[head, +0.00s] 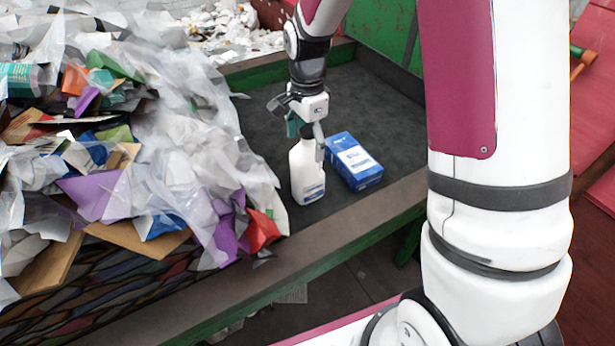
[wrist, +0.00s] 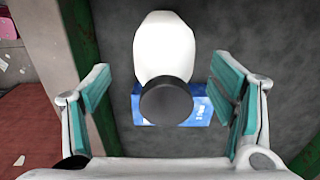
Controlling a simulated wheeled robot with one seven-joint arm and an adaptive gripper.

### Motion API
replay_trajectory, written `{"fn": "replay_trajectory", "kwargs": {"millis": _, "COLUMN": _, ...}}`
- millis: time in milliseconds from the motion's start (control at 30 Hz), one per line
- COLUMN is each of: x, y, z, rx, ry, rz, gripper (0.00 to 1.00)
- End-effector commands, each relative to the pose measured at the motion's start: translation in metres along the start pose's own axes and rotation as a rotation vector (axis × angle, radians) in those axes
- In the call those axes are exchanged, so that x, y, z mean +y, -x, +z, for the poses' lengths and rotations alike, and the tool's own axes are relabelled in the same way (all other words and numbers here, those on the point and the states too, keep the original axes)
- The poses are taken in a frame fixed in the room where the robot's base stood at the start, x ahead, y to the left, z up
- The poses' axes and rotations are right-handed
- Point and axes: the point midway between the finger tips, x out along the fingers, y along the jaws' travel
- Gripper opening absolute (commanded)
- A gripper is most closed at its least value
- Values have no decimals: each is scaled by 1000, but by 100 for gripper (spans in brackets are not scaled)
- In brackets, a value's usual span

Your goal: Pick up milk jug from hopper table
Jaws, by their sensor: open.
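The white milk jug (head: 307,172) stands upright on the dark hopper table (head: 262,112), with a blue label low on its side. In the wrist view the jug (wrist: 164,48) shows from above with its dark round cap (wrist: 166,101) toward me. My gripper (head: 307,140) is over the top of the jug. In the wrist view its two teal-padded fingers (wrist: 165,95) are spread, one to each side of the jug, with gaps between. Part of the jug's top is hidden by the gripper in the head view.
A blue and white box (head: 354,161) lies close right of the jug; in the wrist view it shows partly beneath the cap (wrist: 203,106). A heap of plastic film and scraps (head: 120,150) borders the jug's left. The table's raised front edge (head: 345,216) is near. Bare table lies behind.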

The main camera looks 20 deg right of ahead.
Motion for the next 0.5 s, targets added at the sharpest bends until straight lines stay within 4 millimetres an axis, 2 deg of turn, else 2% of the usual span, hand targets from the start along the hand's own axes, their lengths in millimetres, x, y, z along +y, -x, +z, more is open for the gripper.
{"fn": "replay_trajectory", "kwargs": {"millis": 300, "x": -3, "y": -37, "z": -2, "rx": -1, "ry": 0, "rz": 3, "gripper": 78}}
{"fn": "replay_trajectory", "kwargs": {"millis": 500, "x": -4, "y": -50, "z": -2, "rx": 0, "ry": 1, "rz": 0, "gripper": 78}}
